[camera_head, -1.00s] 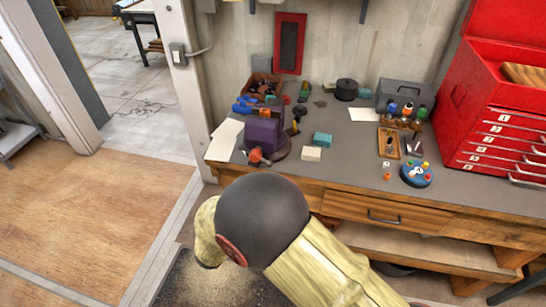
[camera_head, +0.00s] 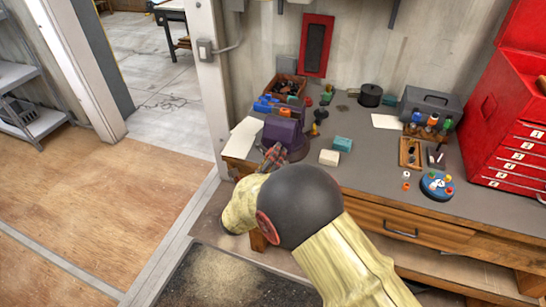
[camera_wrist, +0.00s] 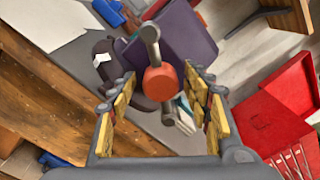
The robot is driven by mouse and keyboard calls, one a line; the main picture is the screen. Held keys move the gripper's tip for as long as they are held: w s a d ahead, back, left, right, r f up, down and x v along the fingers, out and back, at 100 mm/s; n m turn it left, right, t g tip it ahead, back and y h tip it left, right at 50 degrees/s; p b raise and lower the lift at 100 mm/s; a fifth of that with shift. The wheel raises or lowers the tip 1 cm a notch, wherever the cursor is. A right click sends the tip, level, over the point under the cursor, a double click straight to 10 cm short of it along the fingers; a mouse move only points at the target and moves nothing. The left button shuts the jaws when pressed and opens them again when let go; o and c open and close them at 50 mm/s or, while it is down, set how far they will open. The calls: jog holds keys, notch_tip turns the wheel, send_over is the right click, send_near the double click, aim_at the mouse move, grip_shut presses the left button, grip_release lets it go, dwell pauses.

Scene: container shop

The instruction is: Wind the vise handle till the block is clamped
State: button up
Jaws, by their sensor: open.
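The purple vise (camera_head: 284,131) stands at the left end of the workbench. It also shows in the wrist view (camera_wrist: 187,32). Its handle is a grey bar with rounded ends (camera_wrist: 150,34), crossing an orange hub (camera_wrist: 160,84). My gripper (camera_wrist: 160,82) is open, with one yellow-padded finger on each side of the hub and bar. I see no clear contact. In the head view my gripper (camera_head: 272,158) is at the vise's front and covers the handle. I cannot make out a block between the jaws.
A cream block (camera_head: 329,158) and a teal block (camera_head: 342,144) lie right of the vise. White paper (camera_head: 243,138) lies at its left. A blue round holder (camera_head: 437,187) and a red tool chest (camera_head: 505,150) stand farther right. Bare benchtop (camera_head: 375,160) lies between.

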jog(key=shift+w+d, duration=0.1)
jog(key=shift+w, duration=0.2)
jog(key=shift+c, duration=0.4)
jog(key=c, duration=1.1)
jog(key=m+b, duration=0.2)
jog(key=m, duration=0.3)
jog(key=shift+f, duration=0.15)
jog(key=m+b, duration=0.3)
jog(key=m, duration=0.1)
jog(key=shift+f+m, duration=0.1)
jog(key=shift+m, duration=0.3)
jog(key=m+b, duration=0.4)
jog(key=shift+f, duration=0.15)
jog(key=m+b, duration=0.5)
jog(key=b, duration=0.1)
jog(key=shift+a+y, duration=0.2)
jog(key=shift+y, duration=0.2)
jog(key=shift+m+b, duration=0.3)
jog(key=shift+b, duration=0.05)
